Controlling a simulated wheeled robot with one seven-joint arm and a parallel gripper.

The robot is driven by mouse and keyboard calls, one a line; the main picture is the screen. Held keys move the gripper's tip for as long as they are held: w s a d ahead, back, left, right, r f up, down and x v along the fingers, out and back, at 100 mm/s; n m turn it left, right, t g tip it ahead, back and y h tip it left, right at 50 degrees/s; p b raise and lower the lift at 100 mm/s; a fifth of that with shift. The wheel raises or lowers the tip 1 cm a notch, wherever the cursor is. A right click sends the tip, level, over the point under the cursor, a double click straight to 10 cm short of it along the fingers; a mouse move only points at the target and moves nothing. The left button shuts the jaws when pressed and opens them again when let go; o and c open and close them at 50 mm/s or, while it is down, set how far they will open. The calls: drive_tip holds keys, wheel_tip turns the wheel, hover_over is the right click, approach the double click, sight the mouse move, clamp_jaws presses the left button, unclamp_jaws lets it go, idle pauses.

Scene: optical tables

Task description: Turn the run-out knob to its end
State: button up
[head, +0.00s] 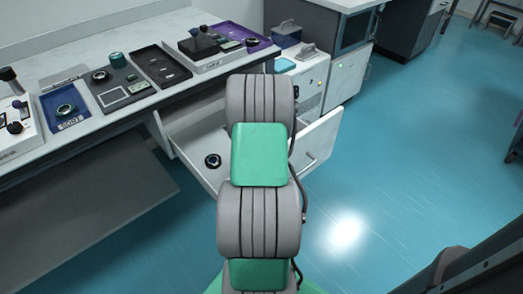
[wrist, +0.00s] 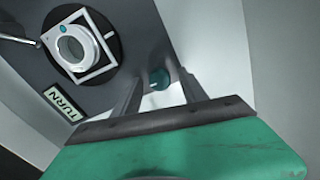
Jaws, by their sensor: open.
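In the wrist view, a small teal knob (wrist: 158,79) shows on a grey panel (wrist: 118,88), between and beyond my fingertips. A white round dial (wrist: 72,47) in a white square outline sits on a black disc at upper left. A label reading TURN (wrist: 62,103) lies below it. I cannot tell for certain which is the run-out knob. My gripper (wrist: 160,86) is open, its two grey fingers on either side of the teal knob. Whether they touch it is unclear. In the head view my arm hides the gripper and this panel.
A long bench (head: 90,128) at left carries several trays and knob devices. An open white drawer (head: 187,151) with a black round piece (head: 212,160) is beside my arm. A white cabinet (head: 312,82) stands behind my arm. The blue floor (head: 410,150) at right is clear.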

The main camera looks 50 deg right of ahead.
clamp_jaws()
idle(0.4)
